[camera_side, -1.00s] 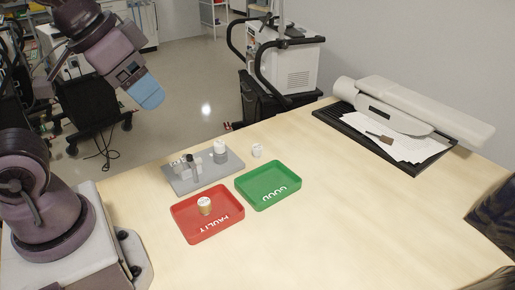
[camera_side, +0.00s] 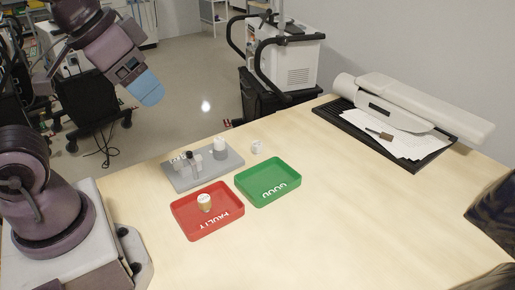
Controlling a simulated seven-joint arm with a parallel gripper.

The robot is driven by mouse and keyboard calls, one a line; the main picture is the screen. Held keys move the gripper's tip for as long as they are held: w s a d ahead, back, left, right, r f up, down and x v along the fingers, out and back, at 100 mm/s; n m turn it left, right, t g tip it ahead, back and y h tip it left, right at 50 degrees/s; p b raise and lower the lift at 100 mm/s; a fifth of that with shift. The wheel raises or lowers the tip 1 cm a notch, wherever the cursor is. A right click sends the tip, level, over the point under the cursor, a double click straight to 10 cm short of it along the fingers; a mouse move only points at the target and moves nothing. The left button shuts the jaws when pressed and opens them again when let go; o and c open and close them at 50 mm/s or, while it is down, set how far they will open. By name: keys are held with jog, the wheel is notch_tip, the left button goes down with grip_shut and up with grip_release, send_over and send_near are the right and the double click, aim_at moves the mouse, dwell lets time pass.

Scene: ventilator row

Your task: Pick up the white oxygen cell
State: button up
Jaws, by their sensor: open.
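A small white piece (camera_side: 257,147), likely the white oxygen cell, lies on the table just behind the green tray. A white-topped grey cylinder (camera_side: 220,148) stands on the grey fixture plate (camera_side: 228,168). A gold cylinder with a white top (camera_side: 204,203) stands in the red FAULTY tray (camera_side: 225,222). The green GOOD tray (camera_side: 262,193) is empty. My gripper (camera_side: 150,94), with blue fingers, is open and raised, well left of and above these things. It touches none of them. The gap between its fingers is hard to see from here.
A dark post (camera_side: 190,158) and small clear blocks stand on the fixture plate. A black tray (camera_side: 415,163) with papers and a pale machine (camera_side: 410,103) occupies the table's back right. A wheeled ventilator (camera_side: 290,65) stands behind the table. The table's middle and front right are clear.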

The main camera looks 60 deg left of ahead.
jog(key=m+g+y, duration=0.4)
jog(key=m, duration=1.7)
send_near(257, 143)
jog(key=x, duration=1)
jog(key=shift+w+a+f, duration=0.1)
jog(key=shift+a+f, duration=0.05)
